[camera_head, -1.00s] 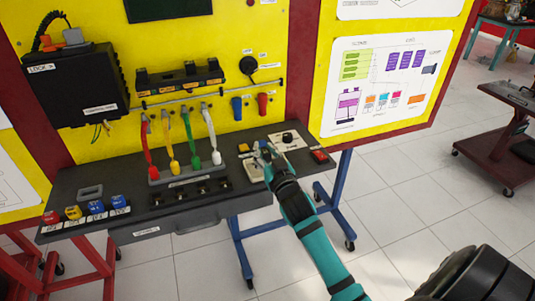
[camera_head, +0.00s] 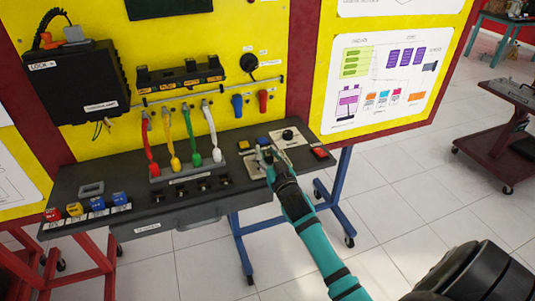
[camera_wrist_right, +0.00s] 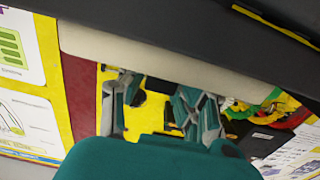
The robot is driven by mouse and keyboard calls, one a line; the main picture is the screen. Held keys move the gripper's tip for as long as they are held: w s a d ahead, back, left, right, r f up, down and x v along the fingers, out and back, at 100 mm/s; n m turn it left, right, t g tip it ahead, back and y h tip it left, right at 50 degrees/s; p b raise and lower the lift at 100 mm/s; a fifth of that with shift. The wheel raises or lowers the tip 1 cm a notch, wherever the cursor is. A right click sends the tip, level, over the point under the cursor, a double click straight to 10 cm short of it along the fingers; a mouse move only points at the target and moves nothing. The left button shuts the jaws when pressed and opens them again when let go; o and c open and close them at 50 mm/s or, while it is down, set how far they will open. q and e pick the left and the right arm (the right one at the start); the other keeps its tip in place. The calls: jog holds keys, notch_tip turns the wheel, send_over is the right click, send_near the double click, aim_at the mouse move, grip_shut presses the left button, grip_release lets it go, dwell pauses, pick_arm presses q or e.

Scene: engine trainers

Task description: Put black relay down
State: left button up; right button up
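My right gripper (camera_head: 266,156) is over the right part of the dark bench top, at a pale plate (camera_head: 256,167). In the right wrist view its two fingers (camera_wrist_right: 160,112) stand apart, with yellow panel and dark shapes between them. I see no relay clearly held between the fingers. Several small black blocks (camera_head: 203,187) stand in a row along the front of the bench, left of the gripper. I cannot tell which of the black parts is the black relay. My left gripper is not in view.
The bench (camera_head: 140,222) carries coloured blocks (camera_head: 97,204) at left and a holder with coloured cable plugs (camera_head: 193,155). Right of the gripper are a plate with a black knob (camera_head: 288,135) and a red button (camera_head: 320,152). A yellow panel stands behind.

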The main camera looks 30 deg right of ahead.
jog(key=shift+o, duration=1.2)
jog(key=shift+r, duration=0.25)
jog(key=b+v, duration=0.1)
jog(key=v, duration=1.1)
